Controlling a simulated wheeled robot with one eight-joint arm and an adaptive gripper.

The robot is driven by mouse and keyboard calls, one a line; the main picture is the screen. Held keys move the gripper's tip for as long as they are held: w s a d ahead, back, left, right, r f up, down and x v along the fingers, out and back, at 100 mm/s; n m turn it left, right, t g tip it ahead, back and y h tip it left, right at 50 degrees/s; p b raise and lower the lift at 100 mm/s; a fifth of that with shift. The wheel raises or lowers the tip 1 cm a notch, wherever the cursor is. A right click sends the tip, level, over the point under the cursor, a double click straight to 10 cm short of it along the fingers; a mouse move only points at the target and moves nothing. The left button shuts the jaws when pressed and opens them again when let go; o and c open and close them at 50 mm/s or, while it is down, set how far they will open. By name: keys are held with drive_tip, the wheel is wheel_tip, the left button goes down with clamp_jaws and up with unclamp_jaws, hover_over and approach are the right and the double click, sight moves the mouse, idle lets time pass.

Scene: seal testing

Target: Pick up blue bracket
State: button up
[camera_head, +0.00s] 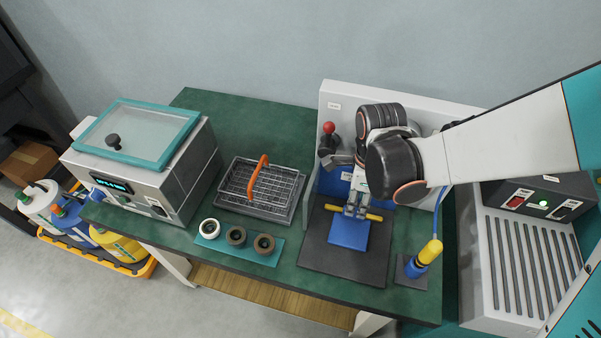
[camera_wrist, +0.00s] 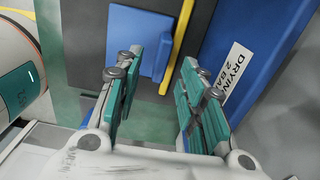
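The blue bracket (camera_head: 348,234) is a flat blue piece on a dark mat (camera_head: 318,255) at the front right of the green table. A yellow bar (camera_head: 374,217) crosses at its back edge; I cannot tell whether it is fixed to the bracket. My gripper (camera_head: 356,211) is above the bracket's back edge, partly covering it and the bar. In the wrist view the blue bracket (camera_wrist: 138,40) and yellow bar (camera_wrist: 179,42) lie beyond the fingers.
A blue panel with a white label (camera_wrist: 233,70) stands close to the right finger. A yellow and blue nozzle (camera_head: 424,258) stands right of the mat. Left are rings on a teal strip (camera_head: 267,258), a wire basket (camera_head: 262,188) and a lidded machine (camera_head: 150,165).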

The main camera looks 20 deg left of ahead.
sight(351, 227)
wheel_tip(351, 227, down, 6)
drive_tip(key=b, duration=0.3)
drive_tip(key=shift+w+r, duration=0.1)
drive_tip(key=shift+r, duration=0.05)
drive_tip(key=shift+r, duration=0.1)
drive_tip(key=shift+c, duration=0.6)
clamp_jaws()
